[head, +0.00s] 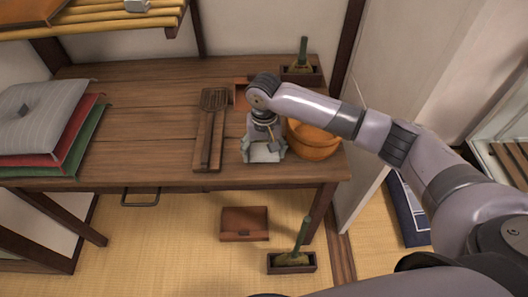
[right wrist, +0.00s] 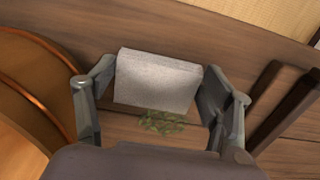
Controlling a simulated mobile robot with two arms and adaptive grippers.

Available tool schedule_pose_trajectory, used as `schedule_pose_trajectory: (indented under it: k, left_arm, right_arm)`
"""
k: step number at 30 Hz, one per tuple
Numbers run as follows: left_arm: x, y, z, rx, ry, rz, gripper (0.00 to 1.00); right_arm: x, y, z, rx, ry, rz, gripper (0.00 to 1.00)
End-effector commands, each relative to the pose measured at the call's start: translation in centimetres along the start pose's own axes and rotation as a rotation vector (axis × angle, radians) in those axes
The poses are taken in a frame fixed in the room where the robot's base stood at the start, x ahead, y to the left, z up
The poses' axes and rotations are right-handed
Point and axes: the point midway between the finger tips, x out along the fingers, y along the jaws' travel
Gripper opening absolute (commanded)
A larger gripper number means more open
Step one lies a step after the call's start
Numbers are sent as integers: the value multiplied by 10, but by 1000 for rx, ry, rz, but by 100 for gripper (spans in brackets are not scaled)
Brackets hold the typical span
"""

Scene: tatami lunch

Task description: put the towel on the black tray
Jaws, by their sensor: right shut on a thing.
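The towel (right wrist: 157,82) looks like a pale grey-white folded block in the right wrist view, with a green leafy pattern (right wrist: 162,122) below it. My right gripper (head: 264,148) is shut on the towel, a finger on each side of it, over the front part of the wooden table. In the head view only a small pale piece of the towel (head: 264,155) shows between the fingers. Whether it touches the tabletop I cannot tell. I cannot make out a black tray in either view. My left gripper is not in view.
A round orange-brown wooden tub (head: 316,142) stands close right of the gripper. A long wooden holder with a slotted utensil (head: 210,128) lies to its left. Stacked cushions (head: 42,118) fill the table's left end. The tabletop (head: 150,115) between cushions and holder is clear.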

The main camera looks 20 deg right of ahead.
Motion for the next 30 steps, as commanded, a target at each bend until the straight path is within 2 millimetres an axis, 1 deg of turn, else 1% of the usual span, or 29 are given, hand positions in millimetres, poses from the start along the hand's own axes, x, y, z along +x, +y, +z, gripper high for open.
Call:
schedule_pose_trajectory:
  k: [2, 12, 13, 21, 30]
  left_arm:
    - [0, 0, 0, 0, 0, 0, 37]
    - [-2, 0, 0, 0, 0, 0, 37]
    - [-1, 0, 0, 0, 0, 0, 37]
    - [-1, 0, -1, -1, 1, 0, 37]
    - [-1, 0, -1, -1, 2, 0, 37]
  right_arm:
    - [4, 0, 0, 0, 1, 0, 52]
    - [6, 0, 0, 1, 0, -1, 52]
    - [6, 0, 0, 0, 1, -1, 76]
    - [6, 0, 0, 0, 1, -1, 94]
    - [5, 0, 0, 0, 1, -1, 94]
